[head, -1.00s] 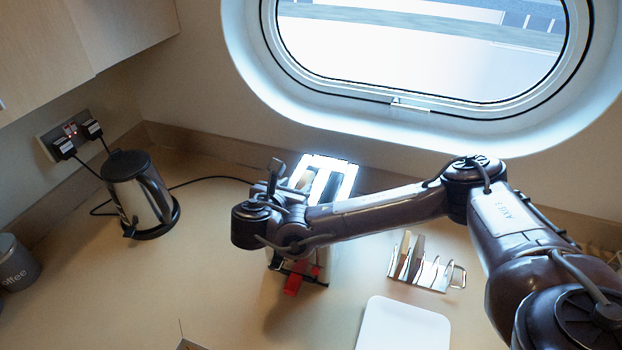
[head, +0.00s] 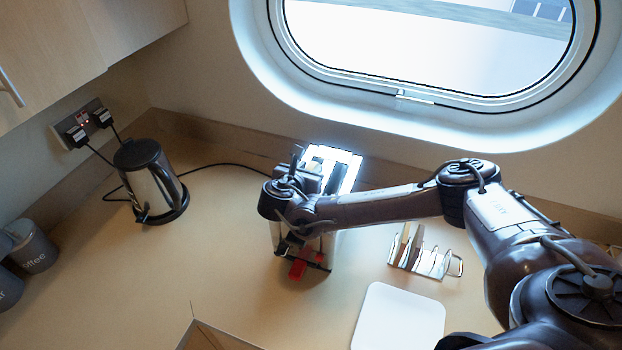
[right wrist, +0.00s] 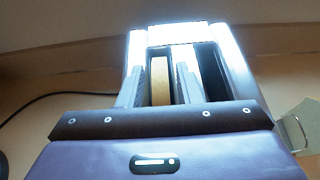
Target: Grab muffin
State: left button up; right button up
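A tan muffin (right wrist: 160,80) stands on edge in the left slot of a bright metal toaster (right wrist: 212,62) in the right wrist view. The toaster also shows in the head view (head: 347,172), partly behind my right arm, with a red part low on its front. My right gripper (right wrist: 158,88) is over the left slot. Its two grey fingers stand apart, one on each side of the muffin, and it looks open. The gripper also shows in the head view (head: 310,172), where it hides the muffin. My left gripper is not in view.
A steel kettle (head: 150,182) and canisters (head: 32,247) stand left. The counter between kettle and toaster is clear except for a cable.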

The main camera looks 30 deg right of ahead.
grip_shut()
jog(key=shift+r, duration=0.1)
